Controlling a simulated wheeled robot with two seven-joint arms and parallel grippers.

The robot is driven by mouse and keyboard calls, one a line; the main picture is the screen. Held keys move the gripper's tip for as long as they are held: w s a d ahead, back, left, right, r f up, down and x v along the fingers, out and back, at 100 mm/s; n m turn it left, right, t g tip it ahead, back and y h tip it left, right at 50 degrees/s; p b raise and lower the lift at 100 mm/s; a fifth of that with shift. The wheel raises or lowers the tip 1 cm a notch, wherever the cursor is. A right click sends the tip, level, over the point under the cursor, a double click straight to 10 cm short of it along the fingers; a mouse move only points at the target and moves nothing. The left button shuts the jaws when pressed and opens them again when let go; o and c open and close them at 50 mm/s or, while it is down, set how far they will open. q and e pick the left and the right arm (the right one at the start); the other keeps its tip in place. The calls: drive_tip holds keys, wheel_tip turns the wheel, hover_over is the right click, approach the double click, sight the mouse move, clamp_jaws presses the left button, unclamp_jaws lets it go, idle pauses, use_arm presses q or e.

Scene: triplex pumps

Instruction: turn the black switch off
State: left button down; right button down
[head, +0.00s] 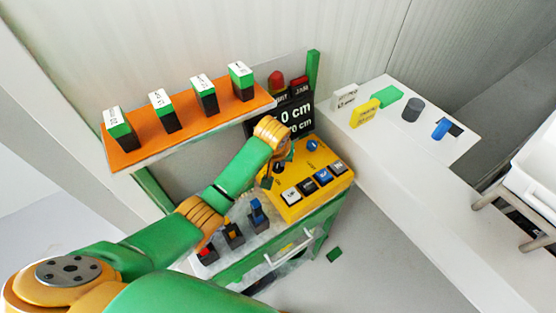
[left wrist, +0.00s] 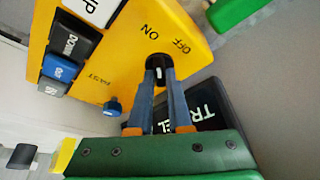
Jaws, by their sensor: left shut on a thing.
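The yellow control box (head: 310,192) sits on the workbench, with labelled push buttons on its top. In the left wrist view, the black switch (left wrist: 158,60) is in a dark opening at the end of the box (left wrist: 180,25), near the ON and OFF labels. My left gripper (left wrist: 161,74) reaches it with both blue-grey fingers close together, shut on the switch. The fingers hide most of the switch, so its tilt is unclear. In the head view, my left gripper (head: 278,167) is at the box's far left corner. My right gripper is out of view.
A blue knob (head: 313,145) stands on the box. A black display (head: 297,115) with red lamps is behind it. An orange shelf (head: 190,127) holds several green-and-black blocks. Joysticks (head: 232,232) stand left of the box. A white counter (head: 440,130) at right holds small objects.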

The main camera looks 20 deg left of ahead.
use_arm(q)
drive_tip(key=m, duration=0.2)
drive_tip(key=shift+m+h, duration=0.3)
drive_tip(key=shift+h, duration=0.1)
drive_tip(key=c, duration=0.8)
unclamp_jaws()
drive_tip(key=shift+c, duration=0.2)
drive_tip(key=shift+s+r, duration=0.1)
drive_tip(key=shift+s, duration=0.05)
drive_tip(key=shift+r, duration=0.25)
drive_tip(key=shift+s+a+r+b, duration=0.15)
drive_tip(key=shift+s+b, duration=0.55)
drive_tip(key=shift+s, duration=2.45)
drive_tip(key=shift+s+r+b, duration=0.15)
drive_tip(key=shift+s+b, duration=0.5)
drive_tip(key=shift+s, duration=2.45)
